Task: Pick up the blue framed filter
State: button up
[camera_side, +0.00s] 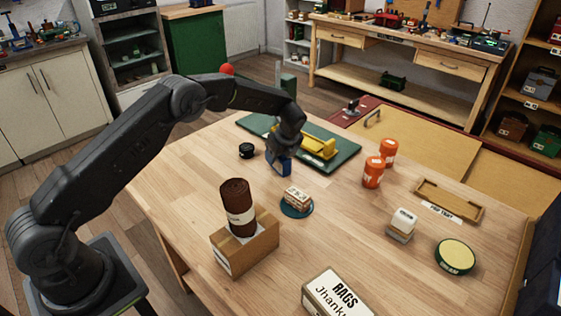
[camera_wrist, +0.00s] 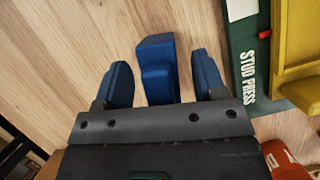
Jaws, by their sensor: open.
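The blue framed filter (camera_side: 279,166) stands upright on the wooden table, at the near left edge of the green mat in the side view. My gripper (camera_side: 284,152) is directly over it, pointing down, and hides its upper part. In the wrist view the filter (camera_wrist: 156,62) is a blue block between the two dark blue fingers of my gripper (camera_wrist: 161,80). The fingers are open, with a visible gap on each side of the filter. Neither finger appears to touch it.
The green mat (camera_side: 344,156), marked STUD PRESS in the wrist view, carries a yellow press (camera_side: 319,147) close to my gripper. A black round part (camera_side: 246,150) lies to the left.

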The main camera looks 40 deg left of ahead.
jog(key=shift+a+f, duration=0.1)
jog(key=shift+f, duration=0.15)
jog(key=c, duration=1)
jog(key=shift+r, duration=0.1)
jog(key=shift+c, duration=0.2)
